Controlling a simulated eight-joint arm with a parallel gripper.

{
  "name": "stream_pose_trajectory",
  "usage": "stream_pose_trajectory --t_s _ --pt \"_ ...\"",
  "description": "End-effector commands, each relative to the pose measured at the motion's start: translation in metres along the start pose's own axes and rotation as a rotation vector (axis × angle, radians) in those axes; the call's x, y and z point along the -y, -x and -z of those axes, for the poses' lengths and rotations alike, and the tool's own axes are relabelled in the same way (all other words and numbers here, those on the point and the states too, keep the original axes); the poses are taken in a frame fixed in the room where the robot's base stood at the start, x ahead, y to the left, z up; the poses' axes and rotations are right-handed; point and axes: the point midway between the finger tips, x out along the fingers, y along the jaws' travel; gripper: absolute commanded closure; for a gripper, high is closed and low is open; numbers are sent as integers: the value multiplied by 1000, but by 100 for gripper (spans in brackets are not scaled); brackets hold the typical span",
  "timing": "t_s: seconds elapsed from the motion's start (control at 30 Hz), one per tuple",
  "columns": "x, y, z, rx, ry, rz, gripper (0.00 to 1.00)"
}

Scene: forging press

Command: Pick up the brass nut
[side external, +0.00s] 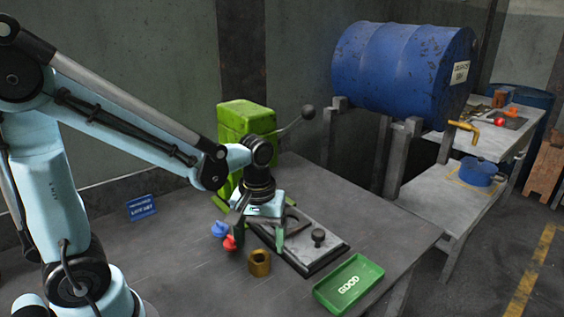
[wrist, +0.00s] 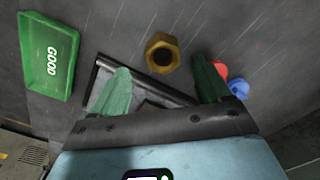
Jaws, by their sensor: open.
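The brass nut (side external: 259,263) stands on the grey table in front of the press plate, with its hole showing from above. In the wrist view the brass nut (wrist: 162,52) lies beyond the fingertips, roughly between the lines of the two fingers and apart from both. My gripper (side external: 258,238) is open and empty, above the table and a little behind the nut in the side view. Its two green fingers also show in the wrist view (wrist: 161,72), spread wide.
A green tray marked GOOD (side external: 350,284) lies right of the nut. A red piece (side external: 230,243) and a blue piece (side external: 219,229) sit left of the gripper. The green press (side external: 245,120) with its lever and a dark-edged plate (side external: 325,254) stand behind. The table's front left is clear.

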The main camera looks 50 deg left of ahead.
Motion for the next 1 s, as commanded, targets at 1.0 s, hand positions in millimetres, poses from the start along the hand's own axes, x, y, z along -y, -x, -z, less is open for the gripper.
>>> stream_pose_trajectory --t_s 1.0 --pt "4 -57 0 0 -1 0 23"
